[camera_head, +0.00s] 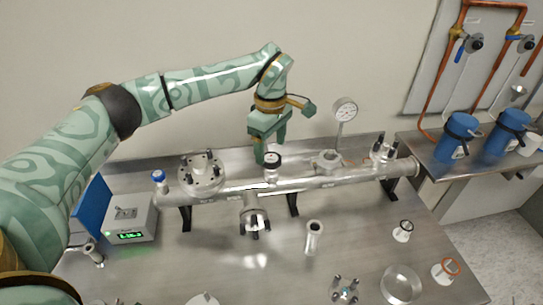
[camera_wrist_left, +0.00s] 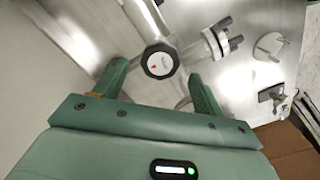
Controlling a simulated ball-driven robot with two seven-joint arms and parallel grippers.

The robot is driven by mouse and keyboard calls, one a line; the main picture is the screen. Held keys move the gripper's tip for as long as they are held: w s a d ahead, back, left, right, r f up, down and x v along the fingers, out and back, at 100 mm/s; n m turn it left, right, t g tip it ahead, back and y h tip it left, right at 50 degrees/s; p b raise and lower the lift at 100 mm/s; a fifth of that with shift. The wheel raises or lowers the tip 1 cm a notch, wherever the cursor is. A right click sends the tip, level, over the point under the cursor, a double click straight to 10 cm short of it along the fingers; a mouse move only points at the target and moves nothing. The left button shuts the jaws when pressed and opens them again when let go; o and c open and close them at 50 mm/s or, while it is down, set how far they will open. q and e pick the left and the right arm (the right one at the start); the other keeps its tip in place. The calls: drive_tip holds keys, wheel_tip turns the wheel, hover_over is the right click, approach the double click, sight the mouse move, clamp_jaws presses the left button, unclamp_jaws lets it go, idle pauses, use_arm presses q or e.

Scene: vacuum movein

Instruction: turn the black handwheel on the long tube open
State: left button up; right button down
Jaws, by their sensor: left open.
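The long metal tube (camera_head: 330,182) lies across the bench on dark supports. The black handwheel (camera_head: 272,159), with a pale centre cap, sits on top near the tube's middle. My left gripper (camera_head: 270,149) is open above and around the handwheel from behind. In the left wrist view, the handwheel (camera_wrist_left: 160,61) shows a red mark on its white cap and lies between the spread fingertips of my left gripper (camera_wrist_left: 158,78), slightly beyond them. I see a gap on both sides and no clear contact. My right gripper is not in view.
A dial gauge (camera_head: 345,109) stands behind the tube to the right. A grey box with a green display (camera_head: 130,220) is at left. A clamped flange (camera_head: 202,172) tops the tube's left part. Loose fittings (camera_head: 314,236) lie in front. Blue vessels (camera_head: 459,136) stand at right.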

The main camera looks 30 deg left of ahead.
sight(271, 163)
use_arm(q)
drive_tip(key=shift+f, duration=1.5)
drive_tip(key=c, duration=1)
drive_tip(key=shift+o, duration=0.2)
